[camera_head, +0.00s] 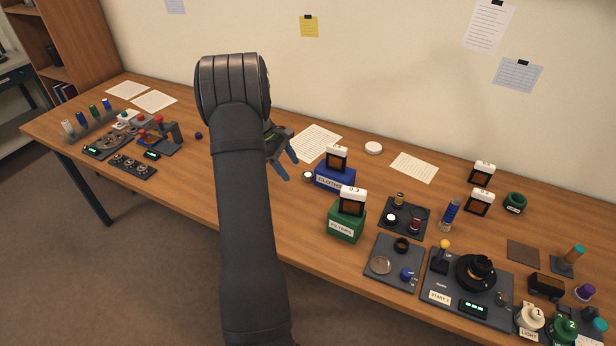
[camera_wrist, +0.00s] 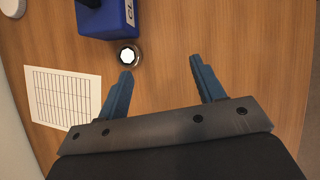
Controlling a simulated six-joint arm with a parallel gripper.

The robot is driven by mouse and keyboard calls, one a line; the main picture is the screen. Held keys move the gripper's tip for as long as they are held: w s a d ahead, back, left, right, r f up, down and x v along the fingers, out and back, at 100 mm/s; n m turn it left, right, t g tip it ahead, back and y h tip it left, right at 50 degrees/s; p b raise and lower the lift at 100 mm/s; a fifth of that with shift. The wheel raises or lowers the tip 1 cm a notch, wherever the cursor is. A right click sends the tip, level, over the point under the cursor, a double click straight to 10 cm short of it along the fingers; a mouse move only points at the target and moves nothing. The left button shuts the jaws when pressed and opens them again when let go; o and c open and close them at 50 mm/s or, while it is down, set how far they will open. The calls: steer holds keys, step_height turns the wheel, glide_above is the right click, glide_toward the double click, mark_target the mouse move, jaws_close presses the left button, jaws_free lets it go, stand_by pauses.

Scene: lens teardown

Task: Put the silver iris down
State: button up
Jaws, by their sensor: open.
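A small round piece with a dark rim and a bright silver-white centre, which looks like the silver iris (camera_wrist: 128,56), lies on the bare wooden table beside the blue box. It also shows in the head view (camera_head: 307,175), just right of my gripper (camera_head: 289,165). In the wrist view my gripper (camera_wrist: 158,68) is open, with nothing between its two blue fingers. The piece sits just beyond the tip of the left finger, outside the gap, and looks apart from it. I cannot tell the height of the fingers above the table.
The blue box (camera_head: 333,179) labelled CLOTHS stands right of the piece, with the green FILTERS box (camera_head: 345,223) nearer the front. A printed sheet (camera_wrist: 62,98) lies left of the fingers. Dark trays and stations fill the table's right side. Bare wood lies between the fingers.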

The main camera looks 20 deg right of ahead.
steer(key=a+n+h, duration=0.1)
steer(key=a+f+n+h, duration=0.1)
steer(key=a, duration=0.1)
steer(key=a+n+h, duration=0.1)
steer(key=h, duration=0.1)
steer(key=shift+a+f, duration=0.3)
steer(key=shift+a, duration=0.1)
steer(key=a+n+t+h, duration=0.1)
steer(key=a, duration=0.1)
steer(key=w+a+n+t+h, duration=0.1)
steer(key=n+h, duration=0.1)
steer(key=a+n+t+h, duration=0.1)
steer(key=a, duration=0.1)
steer(key=shift+w+a+r+n+h, duration=0.15)
steer(key=shift+w+a+n+h, duration=0.15)
steer(key=shift+w, duration=0.05)
glide_toward(306, 175)
steer(key=x, duration=0.4)
steer(key=shift+f, duration=0.25)
steer(key=x, duration=0.5)
steer(key=shift+w+d+r, duration=0.1)
steer(key=shift+d+r, duration=0.05)
steer(key=shift+r, duration=0.05)
steer(key=c, duration=1.1)
steer(key=shift+r, duration=0.1)
steer(key=shift+c, duration=0.2)
